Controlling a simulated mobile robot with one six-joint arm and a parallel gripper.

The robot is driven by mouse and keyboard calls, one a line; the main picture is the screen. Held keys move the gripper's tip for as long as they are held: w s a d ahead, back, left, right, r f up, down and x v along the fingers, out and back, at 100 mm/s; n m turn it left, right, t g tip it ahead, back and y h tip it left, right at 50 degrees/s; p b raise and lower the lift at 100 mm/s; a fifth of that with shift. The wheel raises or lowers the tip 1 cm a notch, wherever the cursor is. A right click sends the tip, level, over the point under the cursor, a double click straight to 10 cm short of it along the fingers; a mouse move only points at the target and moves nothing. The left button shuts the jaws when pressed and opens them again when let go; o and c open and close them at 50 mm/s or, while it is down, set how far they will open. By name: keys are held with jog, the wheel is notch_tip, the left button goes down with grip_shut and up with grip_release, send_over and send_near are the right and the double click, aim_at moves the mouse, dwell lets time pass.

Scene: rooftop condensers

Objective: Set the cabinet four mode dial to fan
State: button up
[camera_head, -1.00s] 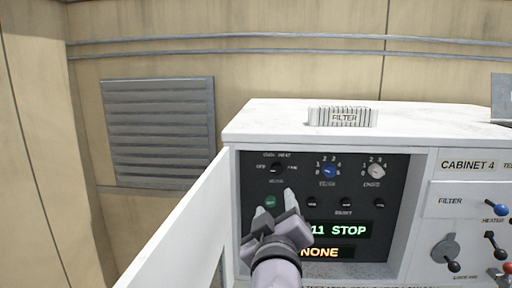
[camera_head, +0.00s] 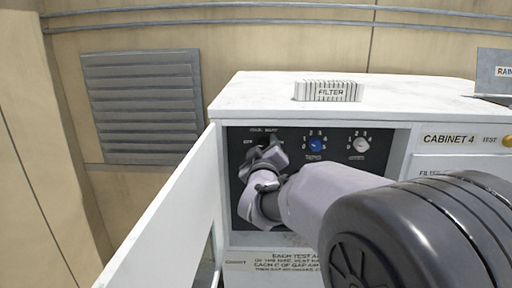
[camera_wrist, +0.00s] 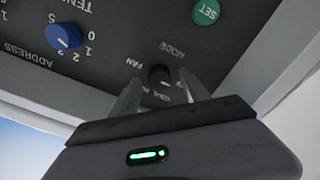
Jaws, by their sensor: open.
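The mode dial (camera_wrist: 160,76) is a small black knob on the dark panel (camera_wrist: 115,45) inside cabinet 4 (camera_head: 330,92). In the wrist view, which shows the panel upside down, MODE and FAN labels stand near it. My gripper (camera_wrist: 161,80) is open, with one finger on each side of the dial; I cannot tell whether they touch it. In the head view my gripper (camera_head: 267,153) covers most of the dial. The dial's pointer direction is not clear.
The blue tens dial (camera_head: 316,145) and grey dial (camera_head: 361,145) sit to the right. A green SET button (camera_wrist: 206,12) is close by. The open white door (camera_head: 165,225) stands left of the panel. A FILTER block (camera_head: 328,91) lies on top.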

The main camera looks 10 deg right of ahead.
grip_shut()
jog(key=shift+f+b, duration=0.1)
jog(key=shift+b, duration=0.2)
